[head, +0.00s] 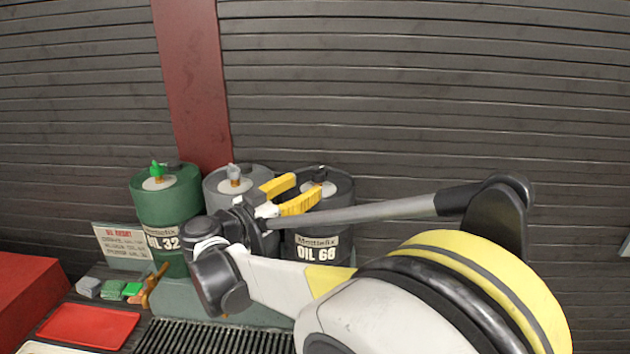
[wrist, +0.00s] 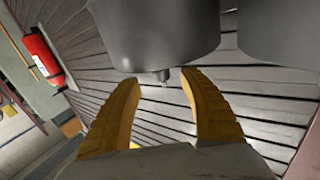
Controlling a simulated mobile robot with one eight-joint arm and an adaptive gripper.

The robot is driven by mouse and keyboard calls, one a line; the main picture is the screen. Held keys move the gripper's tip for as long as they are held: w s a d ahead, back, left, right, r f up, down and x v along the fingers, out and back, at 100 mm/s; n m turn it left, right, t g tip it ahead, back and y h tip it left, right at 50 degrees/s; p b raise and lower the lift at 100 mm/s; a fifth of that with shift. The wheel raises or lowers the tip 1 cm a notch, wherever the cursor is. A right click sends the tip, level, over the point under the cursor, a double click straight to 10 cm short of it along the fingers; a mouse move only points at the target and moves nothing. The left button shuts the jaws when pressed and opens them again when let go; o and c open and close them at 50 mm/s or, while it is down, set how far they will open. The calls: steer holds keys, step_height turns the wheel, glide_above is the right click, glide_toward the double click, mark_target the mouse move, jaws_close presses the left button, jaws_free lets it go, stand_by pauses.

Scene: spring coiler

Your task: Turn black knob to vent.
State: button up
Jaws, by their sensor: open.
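The black knob (head: 321,174) sits on the pale round top plate of the dark drum (head: 318,272) marked OIL 68, the right one of three drums. My gripper (head: 307,188) has its yellow fingers apart, at about the height of that drum's top. In the head view the fingers overlap the area just left of the knob; whether they touch it cannot be told. Which part the nub is cannot be told.
A green drum (head: 165,205) marked OIL 32 and a grey drum (head: 240,178) stand to the left. A ribbed wall (head: 430,90) is behind. A fire extinguisher (wrist: 42,58) shows in the wrist view.

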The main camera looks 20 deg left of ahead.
steer(key=v, duration=0.6)
